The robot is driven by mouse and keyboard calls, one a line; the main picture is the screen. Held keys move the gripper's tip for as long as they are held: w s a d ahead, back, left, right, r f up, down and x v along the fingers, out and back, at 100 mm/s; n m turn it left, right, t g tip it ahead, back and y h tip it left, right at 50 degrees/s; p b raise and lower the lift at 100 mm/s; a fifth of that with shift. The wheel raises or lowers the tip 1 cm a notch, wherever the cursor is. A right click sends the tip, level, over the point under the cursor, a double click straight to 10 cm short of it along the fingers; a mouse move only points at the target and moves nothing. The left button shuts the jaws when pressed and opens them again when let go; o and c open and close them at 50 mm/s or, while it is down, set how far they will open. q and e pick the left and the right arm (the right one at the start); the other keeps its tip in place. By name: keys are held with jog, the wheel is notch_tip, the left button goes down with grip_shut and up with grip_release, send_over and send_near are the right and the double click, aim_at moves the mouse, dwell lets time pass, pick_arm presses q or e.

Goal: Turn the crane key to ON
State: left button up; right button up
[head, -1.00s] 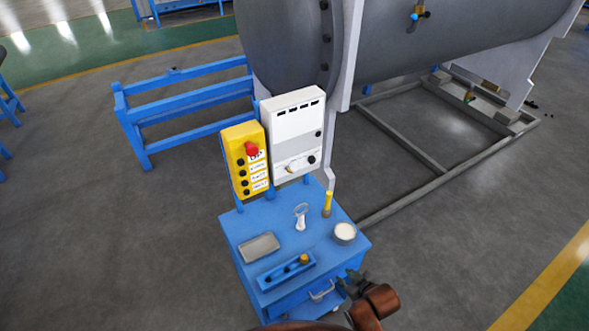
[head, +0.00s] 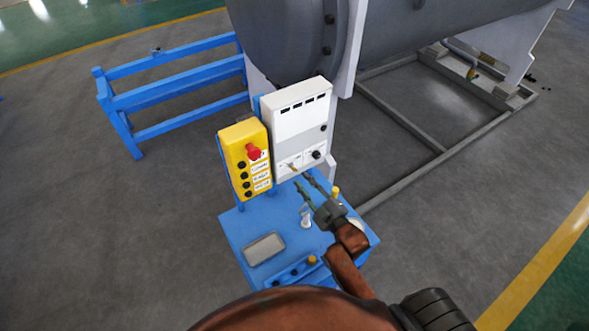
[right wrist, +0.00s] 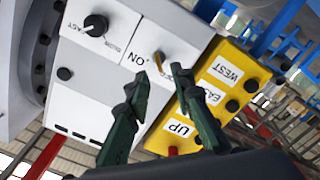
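The white control box (head: 303,115) stands on the blue cart. On its lower front is the small brass-coloured crane key (head: 291,166). In the right wrist view the key (right wrist: 158,60) shows beside an "ON" label (right wrist: 137,58). My right gripper (head: 304,182) is open, with its fingers reaching toward the box just below the key. In the right wrist view, its dark green fingertips (right wrist: 160,76) are spread, with the key ahead between them. They appear apart from the key; the exact gap is unclear. My left gripper is not in view.
A yellow pendant (head: 245,160) with a red button and labelled black buttons hangs close left of the box. A black knob (right wrist: 96,25) sits beside the key. The cart top (head: 236,228) holds a tray (head: 264,249) and small items below my right arm.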

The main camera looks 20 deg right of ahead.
aim_at(296, 171)
jog(key=w, duration=0.4)
jog(key=shift+w+a+p, duration=0.15)
jog(key=shift+p, duration=0.15)
jog(key=shift+w, duration=0.3)
jog(key=shift+w+a+f, duration=0.1)
jog(key=shift+w, duration=0.25)
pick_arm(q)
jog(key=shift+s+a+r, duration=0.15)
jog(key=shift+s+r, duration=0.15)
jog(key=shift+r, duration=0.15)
pick_arm(e)
grip_shut()
